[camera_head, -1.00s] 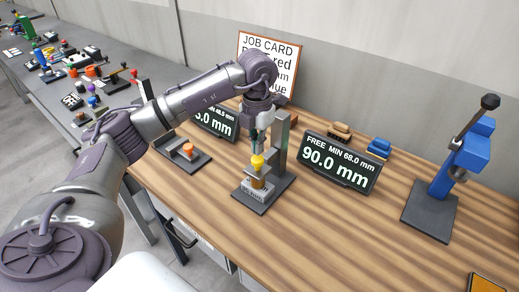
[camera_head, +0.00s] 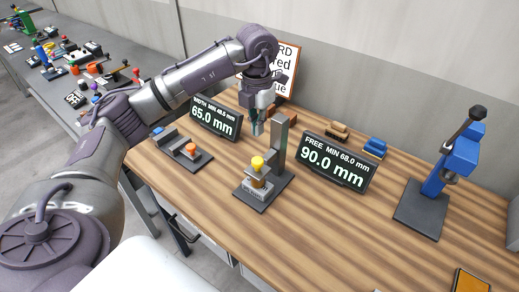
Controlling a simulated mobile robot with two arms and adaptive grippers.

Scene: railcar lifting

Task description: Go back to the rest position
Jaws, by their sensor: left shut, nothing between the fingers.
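My left arm comes in from the left over the wooden workbench (camera_head: 310,220). My left gripper (camera_head: 257,130) is shut and empty, pointing down. It hangs above and behind the gauge with a yellow knob (camera_head: 258,163), clear of the knob and close to the grey upright post (camera_head: 280,140) in the picture. My right gripper is not in view.
A display reading 65.0 mm (camera_head: 215,120) and one reading 90.0 mm (camera_head: 336,162) stand on the bench. A low device with an orange knob (camera_head: 191,148) is at left. A blue press (camera_head: 450,165) stands at right. A job card (camera_head: 288,65) is partly hidden by my arm.

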